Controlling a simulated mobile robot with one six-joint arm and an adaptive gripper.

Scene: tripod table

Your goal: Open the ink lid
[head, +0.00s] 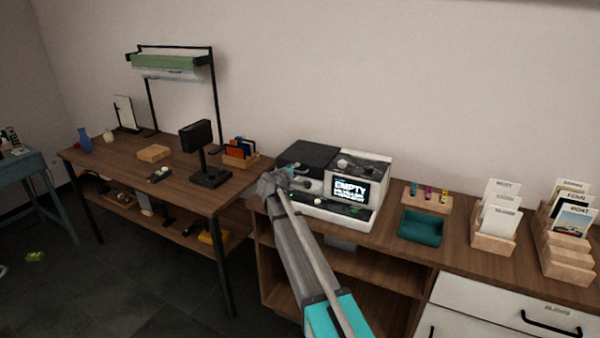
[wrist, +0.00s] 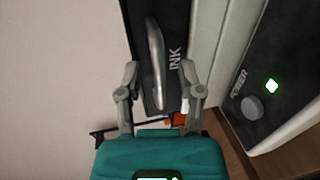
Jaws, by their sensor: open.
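The ink lid (wrist: 176,20) is a dark panel marked INK in the wrist view, with a long silver handle (wrist: 156,55) on it. In the head view the dark lid (head: 308,154) is the left top part of a white machine (head: 318,209) and looks closed. My gripper (wrist: 160,70) is open, with one finger on each side of the handle in the picture. I cannot tell whether the fingers touch it. In the head view my gripper (head: 272,184) is at the machine's left front corner, and my arm hides part of the front.
The machine's screen (head: 348,190) reads EMPTY. A teal tray (head: 421,228), a wooden holder with small coloured items (head: 428,197) and card racks (head: 495,228) stand right. A wooden desk (head: 120,168) stands left.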

